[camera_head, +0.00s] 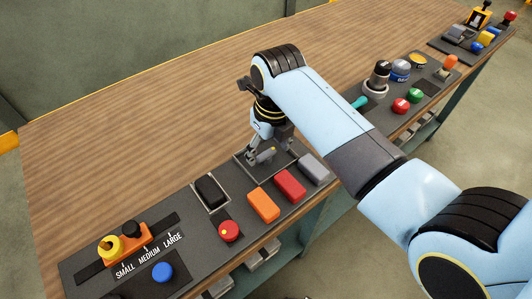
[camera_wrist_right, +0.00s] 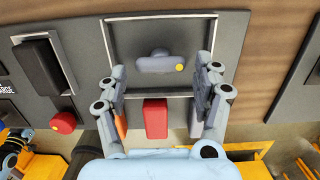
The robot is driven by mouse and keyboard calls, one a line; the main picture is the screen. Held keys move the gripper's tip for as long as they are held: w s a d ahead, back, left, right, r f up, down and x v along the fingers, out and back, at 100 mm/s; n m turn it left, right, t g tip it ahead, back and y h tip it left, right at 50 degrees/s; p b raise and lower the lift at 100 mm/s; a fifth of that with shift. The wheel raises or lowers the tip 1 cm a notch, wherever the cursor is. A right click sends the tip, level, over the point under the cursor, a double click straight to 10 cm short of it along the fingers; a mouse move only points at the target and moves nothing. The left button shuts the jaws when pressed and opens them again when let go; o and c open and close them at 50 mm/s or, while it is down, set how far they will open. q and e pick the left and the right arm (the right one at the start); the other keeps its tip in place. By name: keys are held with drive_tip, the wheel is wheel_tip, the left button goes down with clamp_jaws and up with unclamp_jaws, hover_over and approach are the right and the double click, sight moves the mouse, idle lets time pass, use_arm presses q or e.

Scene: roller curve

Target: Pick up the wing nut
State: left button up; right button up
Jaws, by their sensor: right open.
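The wing nut (camera_wrist_right: 155,63) is a small grey-blue piece with a yellow dot, lying in a shallow framed tray (camera_wrist_right: 108,35) set in the dark panel. In the head view the wing nut (camera_head: 262,156) shows just below my right gripper (camera_head: 268,138). In the wrist view my right gripper (camera_wrist_right: 164,76) is open and empty, with one finger on each side of the wing nut's near side. I cannot tell the height of the fingertips above it.
Orange (camera_head: 263,205), red (camera_head: 289,186) and grey (camera_head: 314,168) blocks sit in front of the tray. A black switch (camera_head: 210,191) is left of it, and a red button (camera_head: 229,231) nearby. A grey cylinder (camera_head: 376,85) stands farther right. The wooden bench (camera_head: 130,110) behind is clear.

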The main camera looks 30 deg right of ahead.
wheel_tip(320, 180, down, 2)
drive_tip(key=shift+w+f, duration=0.15)
drive_tip(key=shift+f, duration=0.1)
drive_tip(key=c, duration=0.9)
drive_tip(key=shift+c, duration=0.2)
